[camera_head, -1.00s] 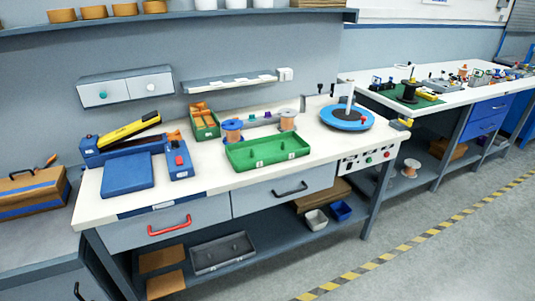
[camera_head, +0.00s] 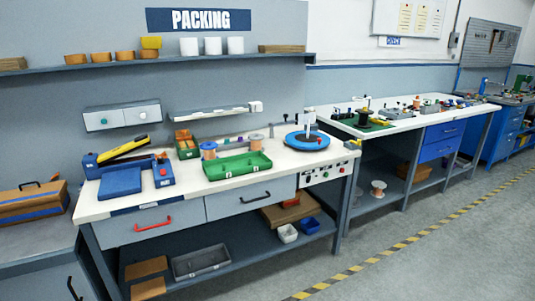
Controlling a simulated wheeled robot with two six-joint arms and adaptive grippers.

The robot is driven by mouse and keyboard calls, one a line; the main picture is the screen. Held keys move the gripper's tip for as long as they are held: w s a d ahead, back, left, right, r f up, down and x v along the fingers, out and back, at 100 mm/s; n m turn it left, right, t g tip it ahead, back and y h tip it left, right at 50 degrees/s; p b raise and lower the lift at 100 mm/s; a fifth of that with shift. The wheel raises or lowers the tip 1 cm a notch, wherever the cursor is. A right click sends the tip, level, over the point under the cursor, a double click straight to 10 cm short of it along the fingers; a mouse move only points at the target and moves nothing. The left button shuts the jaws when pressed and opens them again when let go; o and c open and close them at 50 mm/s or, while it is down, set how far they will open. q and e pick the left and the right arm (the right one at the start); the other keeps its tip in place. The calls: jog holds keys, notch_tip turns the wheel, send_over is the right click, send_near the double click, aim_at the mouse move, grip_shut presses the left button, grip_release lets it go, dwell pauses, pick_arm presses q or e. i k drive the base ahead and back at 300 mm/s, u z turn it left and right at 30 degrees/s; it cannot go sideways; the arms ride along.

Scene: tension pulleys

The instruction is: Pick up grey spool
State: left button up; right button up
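A spool with grey flanges and copper-coloured winding (camera_head: 256,142) stands on the white workbench, behind the right part of the green tray (camera_head: 237,168). A second spool with blue flanges and orange winding (camera_head: 208,151) stands to its left. Another spool with pale flanges and copper winding (camera_head: 378,188) is on the lower shelf under the bench at the right. Which of these the task means by grey is not certain at this size. Neither of my grippers is in view.
A blue turntable (camera_head: 307,141) with a white post stands right of the spools. A blue fixture with a yellow tool (camera_head: 124,149) is at the bench's left. A green-and-orange bin (camera_head: 186,145) sits behind. The floor (camera_head: 400,265) in front is clear.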

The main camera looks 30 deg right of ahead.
aim_at(256, 139)
jog(key=z, duration=1.35)
jog(key=i, duration=1.85)
jog(key=u, duration=0.8)
